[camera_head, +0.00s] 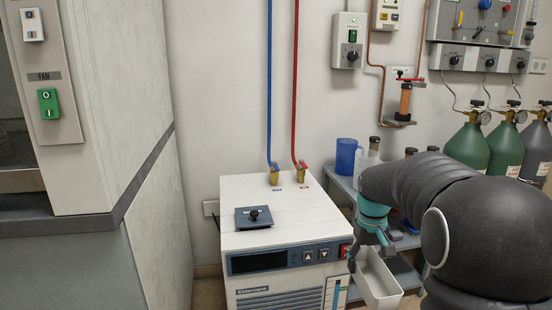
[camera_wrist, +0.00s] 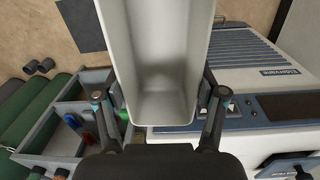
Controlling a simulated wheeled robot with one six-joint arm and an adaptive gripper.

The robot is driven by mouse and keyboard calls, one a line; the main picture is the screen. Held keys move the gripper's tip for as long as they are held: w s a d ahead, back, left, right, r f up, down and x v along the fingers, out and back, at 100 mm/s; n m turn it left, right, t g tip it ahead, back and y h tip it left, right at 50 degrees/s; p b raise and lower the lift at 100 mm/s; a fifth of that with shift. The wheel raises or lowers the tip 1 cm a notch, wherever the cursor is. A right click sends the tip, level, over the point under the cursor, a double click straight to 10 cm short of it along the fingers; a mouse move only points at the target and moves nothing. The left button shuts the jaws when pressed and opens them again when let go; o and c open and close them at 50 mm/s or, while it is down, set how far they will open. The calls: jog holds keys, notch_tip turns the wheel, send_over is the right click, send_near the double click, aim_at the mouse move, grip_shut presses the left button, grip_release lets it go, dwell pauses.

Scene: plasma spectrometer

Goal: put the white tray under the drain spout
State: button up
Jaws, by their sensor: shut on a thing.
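The white tray (camera_head: 377,281) hangs in my gripper to the right of the chiller's front corner. In the wrist view the tray (camera_wrist: 158,60) is empty, with its open inside facing the camera. My gripper (camera_head: 366,250) is shut on the tray; in the wrist view its two fingers (camera_wrist: 160,108) press on opposite sides near one end. The white chiller (camera_head: 275,239) has a dark display and blue panel on its front; it also shows in the wrist view (camera_wrist: 243,70).
A grey shelf unit (camera_head: 410,243) with bottles and a blue jug (camera_head: 347,156) stands behind my arm. Green gas cylinders (camera_head: 468,146) stand at the right. A dark patch (camera_wrist: 82,24) lies on the tan floor, which is otherwise bare near the tray.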

jog(key=s+a+f, duration=0.1)
jog(key=a+f, duration=0.2)
jog(key=f, duration=1)
jog(key=s+a+f+m, duration=0.1)
jog(key=a+f, duration=0.3)
jog(key=f, duration=0.9)
jog(key=shift+s+a, duration=0.15)
jog(key=shift+s, duration=0.3)
